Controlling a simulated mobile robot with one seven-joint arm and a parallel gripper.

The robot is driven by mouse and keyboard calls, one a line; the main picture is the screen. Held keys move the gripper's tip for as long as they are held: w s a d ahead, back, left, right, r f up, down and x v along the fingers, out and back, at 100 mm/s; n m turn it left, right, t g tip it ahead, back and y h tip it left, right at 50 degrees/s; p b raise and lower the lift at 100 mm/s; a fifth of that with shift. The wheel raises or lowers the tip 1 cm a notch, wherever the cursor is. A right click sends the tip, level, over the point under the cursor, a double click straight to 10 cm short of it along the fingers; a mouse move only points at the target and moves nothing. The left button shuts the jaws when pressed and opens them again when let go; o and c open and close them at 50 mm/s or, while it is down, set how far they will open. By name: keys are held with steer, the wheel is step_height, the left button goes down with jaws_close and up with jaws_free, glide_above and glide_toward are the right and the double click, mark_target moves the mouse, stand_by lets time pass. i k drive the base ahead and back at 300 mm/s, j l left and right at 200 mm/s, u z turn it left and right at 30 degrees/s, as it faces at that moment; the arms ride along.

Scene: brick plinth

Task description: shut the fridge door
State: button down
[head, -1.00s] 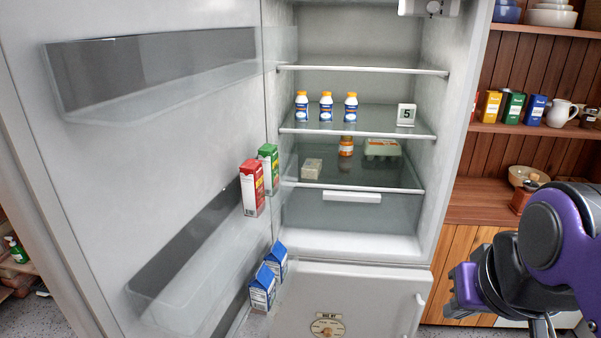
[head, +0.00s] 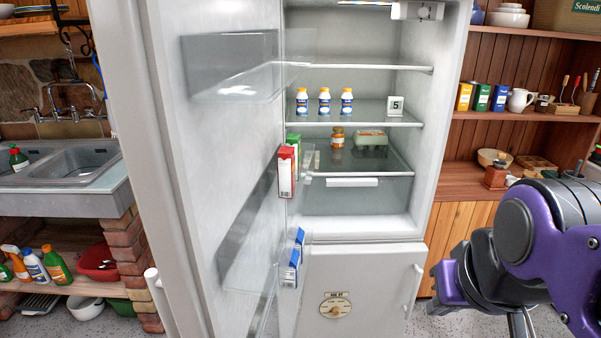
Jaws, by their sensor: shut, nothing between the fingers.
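The white fridge door (head: 165,130) stands wide open on the left of the fridge (head: 360,225), its inner side facing me. Its clear shelves hold a red carton (head: 286,172), a green carton (head: 293,142) and blue-and-white cartons (head: 292,262). A white bar (head: 158,295), perhaps the door handle, shows beyond the door's free edge. Inside the fridge are white bottles (head: 325,103), an orange jar (head: 337,138) and an egg carton (head: 371,138). The lower freezer door (head: 355,280) is shut. My purple arm shows at the lower right, apart from the door; my gripper is not visible.
A sink counter (head: 75,195) on brick legs stands left of the door, with bottles (head: 35,265) and bowls below. Wooden shelves (head: 465,128) with tins and a jug stand right of the fridge. Some speckled floor shows low at the right.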

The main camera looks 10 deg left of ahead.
mark_target(194, 89)
steer(key=j, duration=0.55)
steer(key=k+j+z, duration=0.15)
steer(key=j, duration=0.45)
steer(key=k+j, duration=0.1)
steer(key=j, duration=0.45)
steer(key=i+z, duration=0.05)
